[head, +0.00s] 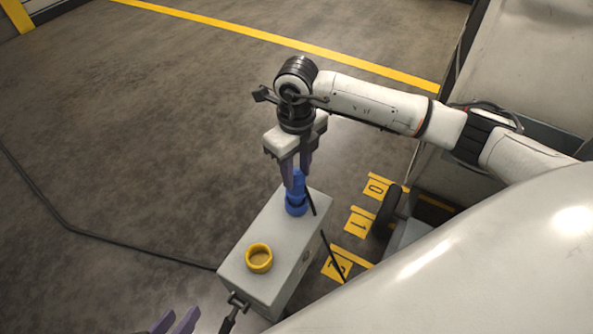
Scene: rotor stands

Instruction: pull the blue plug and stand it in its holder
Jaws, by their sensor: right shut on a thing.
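The blue plug (297,192) is upright at the far end of the top of a pale grey box (240,277). Its lower end meets a blue ring-like base; I cannot tell how deep it sits there. My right gripper (297,180) points down from above and is shut on the plug's upper part. A yellow round holder (259,250) with a hollow top stands on the nearer end of the box and looks empty. Only the purple fingertips of my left gripper (182,317) show at the bottom edge. They are apart with nothing between them.
A black cable (120,243) runs over the floor to the box, and another thin dark line lies at its right. Yellow number plates (360,222) mark the floor to the right. A large white rounded body fills the lower right.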

